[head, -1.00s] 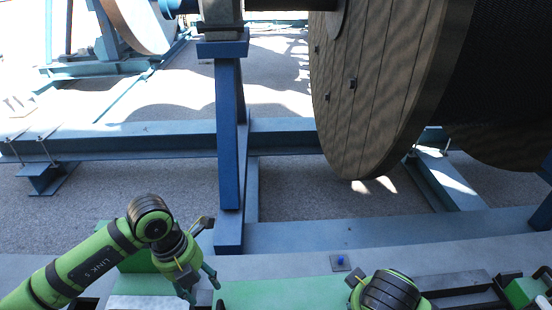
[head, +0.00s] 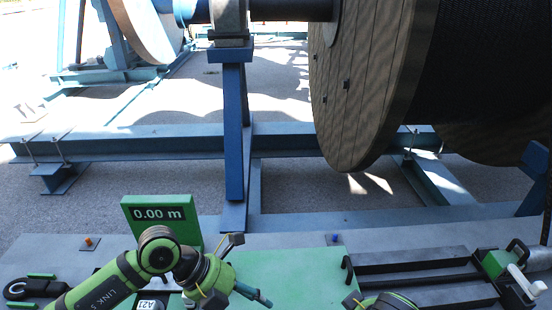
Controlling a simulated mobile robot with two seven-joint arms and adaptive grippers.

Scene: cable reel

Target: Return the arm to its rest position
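My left arm comes in from the lower left, bent at the elbow above the bench. Its gripper (head: 249,270) points to the right, fingers spread apart with nothing between them. It is above the green panel (head: 300,272), in front of the blue post. Of my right arm, only a green and black wrist part (head: 388,300) shows at the bottom edge; its fingers are out of view.
A green display (head: 160,213) reading 0.00 m stands just behind my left arm. Black rails (head: 415,272) and a green clamp with a white handle (head: 505,268) are at right. A big wooden cable reel (head: 370,90) and blue post (head: 233,130) stand beyond the bench (head: 45,255).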

